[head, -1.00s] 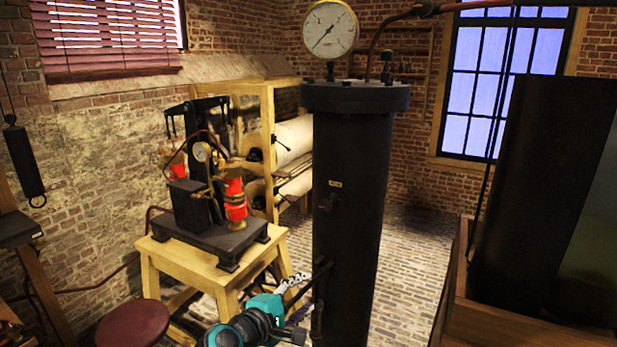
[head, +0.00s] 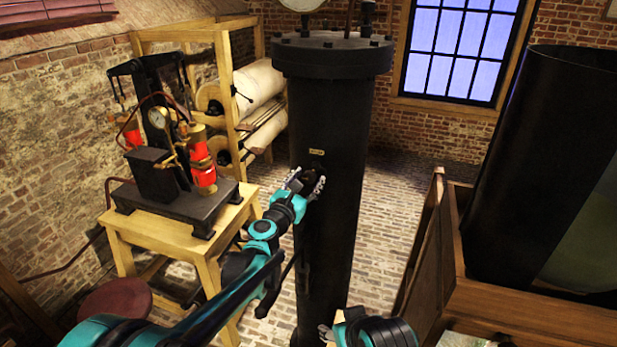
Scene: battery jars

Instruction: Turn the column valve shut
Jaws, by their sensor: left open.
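The black column (head: 335,120) stands upright in the middle of the head view. Its small dark valve (head: 311,173) sits on the front, just below a small brass plate (head: 316,152). My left gripper (head: 306,186) is open at the valve, with its grey fingertips on either side of it and partly hiding it. I cannot tell whether the fingers touch the valve. My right gripper (head: 328,334) shows only in part at the bottom edge, low in front of the column; its jaw opening cannot be made out.
A wooden table (head: 170,232) with a black apparatus and red cylinders stands left of the column. A wooden rack (head: 228,85) with pale rolls is behind it. A large dark cylinder (head: 530,150) and wooden casing (head: 480,300) fill the right. Brick floor shows between.

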